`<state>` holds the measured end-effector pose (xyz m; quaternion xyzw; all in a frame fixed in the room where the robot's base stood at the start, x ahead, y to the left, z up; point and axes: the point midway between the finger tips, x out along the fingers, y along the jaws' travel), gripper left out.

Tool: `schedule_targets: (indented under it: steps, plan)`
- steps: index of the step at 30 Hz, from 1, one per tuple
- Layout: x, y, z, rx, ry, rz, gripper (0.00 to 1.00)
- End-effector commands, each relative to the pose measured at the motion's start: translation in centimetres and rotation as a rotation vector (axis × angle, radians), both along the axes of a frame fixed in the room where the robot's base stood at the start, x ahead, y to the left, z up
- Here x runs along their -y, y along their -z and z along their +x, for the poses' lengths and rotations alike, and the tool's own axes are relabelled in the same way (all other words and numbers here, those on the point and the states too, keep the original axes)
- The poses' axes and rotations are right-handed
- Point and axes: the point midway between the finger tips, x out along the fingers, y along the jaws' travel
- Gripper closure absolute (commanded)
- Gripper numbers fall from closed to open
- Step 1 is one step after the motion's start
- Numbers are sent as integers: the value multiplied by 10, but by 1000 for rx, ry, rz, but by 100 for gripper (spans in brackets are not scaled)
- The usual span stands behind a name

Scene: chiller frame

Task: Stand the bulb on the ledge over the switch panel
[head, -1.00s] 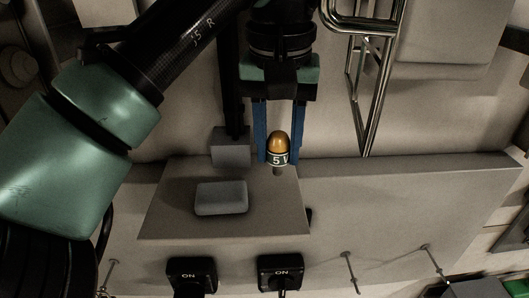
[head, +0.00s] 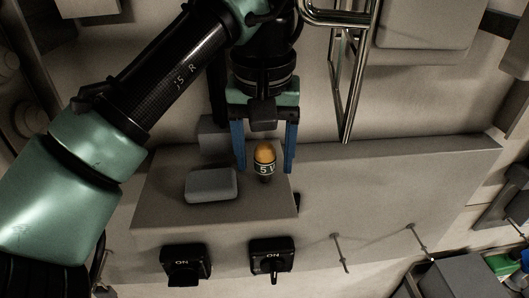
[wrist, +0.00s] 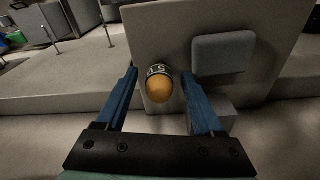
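The bulb (head: 264,153) has an amber dome and a dark band with white lettering. It appears to stand upright on the grey ledge (head: 220,216), towards its right side. My gripper (head: 265,171) is open, with one blue finger on each side of the bulb and a visible gap to both. The wrist view also shows the bulb (wrist: 159,88) between the spread fingers, touching neither. Its lower end is partly hidden there. Below the ledge, on the front of the panel, are two black switches marked ON, a left one (head: 186,262) and a right one (head: 271,254).
A grey block (head: 211,184) lies on the ledge left of the bulb. Another grey block (head: 212,137) is behind it. A metal tube frame (head: 352,80) rises behind, right of my gripper. The long surface to the right (head: 390,180) is clear.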

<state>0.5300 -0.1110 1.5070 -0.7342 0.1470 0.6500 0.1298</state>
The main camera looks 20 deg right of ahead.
Motion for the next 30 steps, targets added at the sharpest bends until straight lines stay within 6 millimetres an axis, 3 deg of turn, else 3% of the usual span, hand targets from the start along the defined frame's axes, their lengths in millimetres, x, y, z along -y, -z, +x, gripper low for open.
schedule_targets:
  steps: [9, 21, 30]
  plan:
    - [0, -10, 0, 2, -1, 0, 31]
    - [-5, -84, -8, 4, -3, 4, 31]
    - [-6, -118, -12, 1, 1, 2, 31]
